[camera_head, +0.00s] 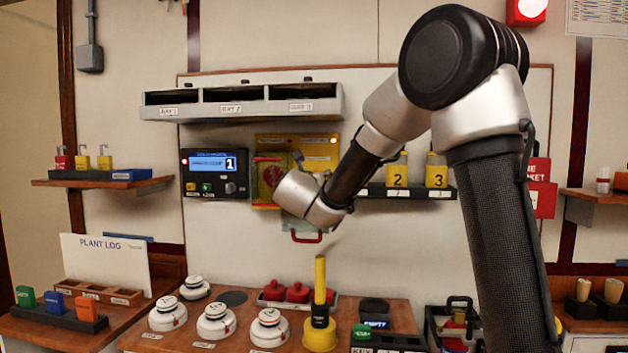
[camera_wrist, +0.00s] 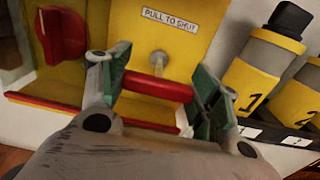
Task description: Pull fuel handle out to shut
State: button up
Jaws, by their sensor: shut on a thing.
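The red fuel handle (camera_wrist: 158,87) is a crossbar on a short metal stem (camera_wrist: 158,62), below a "PULL TO SHUT" label on the yellow panel (camera_wrist: 190,22). My gripper (camera_wrist: 157,90) is shut on the bar, with a green-padded finger at each end of it. The stem shows between panel and bar; I cannot tell how far out it stands. In the head view, my wrist covers the handle and the lower part of the yellow panel (camera_head: 296,141).
A red knob (camera_wrist: 62,34) is just left of the handle. Yellow numbered canisters (camera_wrist: 250,75) stand close on the right. A panel with a blue screen (camera_head: 213,172) is at left. A yellow post (camera_head: 320,290) rises from the bench below.

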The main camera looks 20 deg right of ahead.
jog(key=o, duration=1.5)
jog(key=shift+s+a, duration=0.1)
jog(key=shift+s, duration=0.05)
jog(key=v, duration=1.2)
